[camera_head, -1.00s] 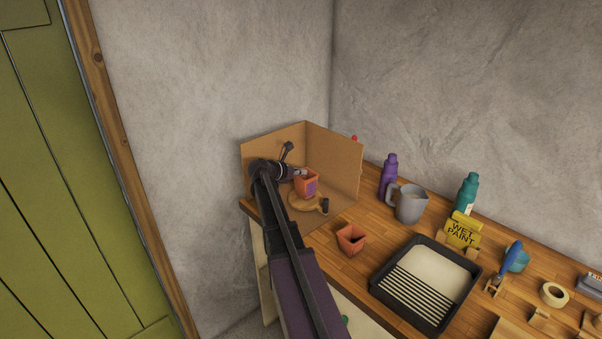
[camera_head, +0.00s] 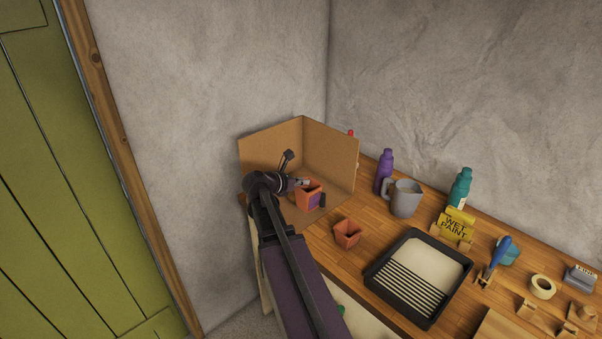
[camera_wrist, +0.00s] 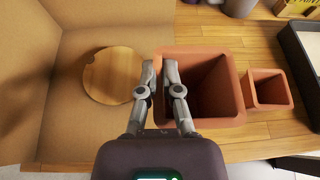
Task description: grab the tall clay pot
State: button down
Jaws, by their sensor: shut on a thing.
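The tall clay pot (camera_head: 312,200) is terracotta, square-mouthed, with a purple patch on its side. My gripper (camera_head: 303,183) is shut on its rim wall. In the wrist view, one finger of my gripper (camera_wrist: 159,68) is inside the pot (camera_wrist: 235,72) and the other outside its left wall. The pot appears raised above the bench, in front of the cardboard corner screen. A round wooden disc (camera_wrist: 108,76) lies bare left of the pot in the wrist view; the pot hides it in the head view.
A smaller clay pot (camera_head: 347,234) stands on the wooden bench to the right. The cardboard screen (camera_head: 331,160) walls the back and left. A paint tray (camera_head: 378,277), grey jug (camera_head: 404,199), purple bottle (camera_head: 384,172) and wet paint sign (camera_head: 456,227) stand further right.

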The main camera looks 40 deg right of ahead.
jog(key=shift+s+a+r, duration=0.1)
jog(key=shift+s+a, duration=0.4)
jog(key=shift+s, duration=0.35)
jog(key=shift+r, duration=0.1)
